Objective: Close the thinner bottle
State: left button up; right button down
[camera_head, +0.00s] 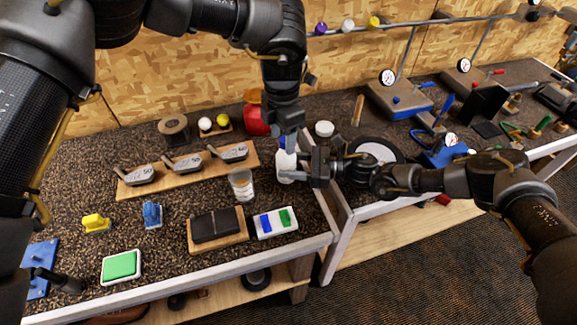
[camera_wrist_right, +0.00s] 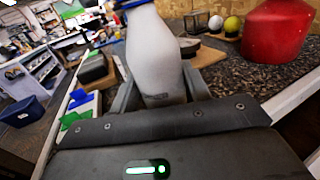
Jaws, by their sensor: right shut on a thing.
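The thinner bottle (camera_head: 286,167) is white and stands on the dark speckled bench, about upright in the head view. My right gripper (camera_head: 300,170) is shut on its body from the right. In the right wrist view the bottle (camera_wrist_right: 158,60) rises between the two fingers (camera_wrist_right: 160,95), narrowing upward, with its top cut off. A blue cap-like piece (camera_wrist_right: 132,4) shows at its upper end. My left gripper (camera_head: 289,138) points down directly over the bottle's top, with blue at its fingertips. Whether its fingers are closed on the blue piece, and whether that piece is seated, is unclear.
A clear cup (camera_head: 241,184) stands just left of the bottle. A red container (camera_head: 256,118) is behind it, and a white round lid or jar (camera_head: 324,128) is behind right. A wooden board (camera_head: 188,167) with club heads lies left. A white tray (camera_head: 276,222) is in front.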

pick_arm(q)
jog(key=shift+r, duration=0.15)
jog(key=shift+r, duration=0.25)
notch_tip(320, 180, up, 11)
jog(key=shift+r, duration=0.15)
pick_arm(e)
jog(key=shift+s+a, duration=0.1)
jog(key=c, duration=0.6)
grip_release()
jog(key=d+b, duration=0.1)
jog(key=d, duration=0.2)
jog(key=d+b, duration=0.1)
jog(key=d, duration=0.2)
jog(key=shift+s+d+f+b, duration=0.1)
jog(key=shift+s+d+b, duration=0.1)
jog(key=shift+d+b, duration=0.15)
pick_arm(q)
jog(key=shift+f, duration=1.5)
pick_arm(e)
jog(key=shift+s+d, duration=0.1)
jog(key=shift+d, duration=0.35)
